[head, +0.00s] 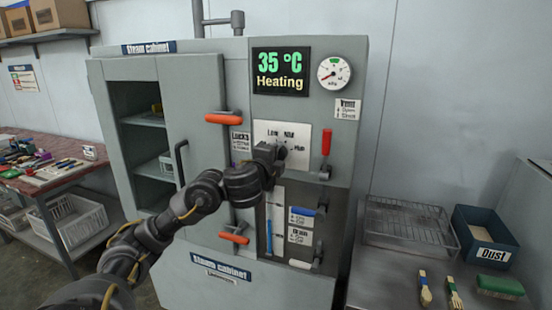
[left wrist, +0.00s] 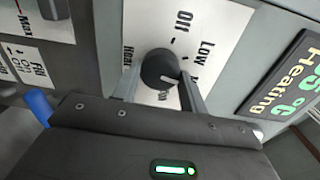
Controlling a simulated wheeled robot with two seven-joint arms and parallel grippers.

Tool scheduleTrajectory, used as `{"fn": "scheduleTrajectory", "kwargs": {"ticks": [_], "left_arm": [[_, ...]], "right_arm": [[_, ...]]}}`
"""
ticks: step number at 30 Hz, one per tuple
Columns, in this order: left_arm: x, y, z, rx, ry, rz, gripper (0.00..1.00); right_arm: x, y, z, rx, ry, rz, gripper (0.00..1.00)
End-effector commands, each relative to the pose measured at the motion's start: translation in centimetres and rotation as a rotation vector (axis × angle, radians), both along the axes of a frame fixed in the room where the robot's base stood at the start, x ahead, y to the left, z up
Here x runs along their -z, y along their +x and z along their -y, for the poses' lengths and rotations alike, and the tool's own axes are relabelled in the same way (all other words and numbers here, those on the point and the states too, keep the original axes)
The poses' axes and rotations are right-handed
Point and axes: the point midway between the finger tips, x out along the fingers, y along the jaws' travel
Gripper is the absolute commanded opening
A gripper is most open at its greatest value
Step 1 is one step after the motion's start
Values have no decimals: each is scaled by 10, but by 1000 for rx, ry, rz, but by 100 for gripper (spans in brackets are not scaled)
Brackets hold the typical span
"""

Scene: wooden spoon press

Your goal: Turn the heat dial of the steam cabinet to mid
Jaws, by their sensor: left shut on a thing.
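The steam cabinet (head: 233,75) stands in the middle of the head view, its display (head: 281,71) reading 35 °C Heating. The white dial plate (head: 299,132) is below the display. My left gripper (head: 280,153) is at the plate and hides most of the dial. In the left wrist view the round dark heat dial (left wrist: 160,68) sits between the two fingers of my left gripper (left wrist: 160,85), which is shut on it. The dial's white mark points to the lower right, past Low, toward a label partly hidden by a finger. My right gripper is not in view.
A red lever (head: 326,142) is just right of the dial plate; orange-handled latches (head: 222,118) are left of it. A blue-handled lever (head: 302,211) is below. A side table holds a wire rack (head: 410,226), a dust bin (head: 487,240) and brushes.

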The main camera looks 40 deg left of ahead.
Motion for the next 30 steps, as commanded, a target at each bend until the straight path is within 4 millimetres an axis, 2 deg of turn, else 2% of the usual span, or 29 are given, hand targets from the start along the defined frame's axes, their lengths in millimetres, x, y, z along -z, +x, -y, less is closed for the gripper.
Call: {"fn": "scheduleTrajectory", "kwargs": {"ticks": [12, 30], "left_arm": [[2, 0, 1, 1, 195, -69, 20], [2, 0, 1, 1, 230, -81, 20]], "right_arm": [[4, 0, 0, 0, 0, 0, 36], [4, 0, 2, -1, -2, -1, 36]]}}
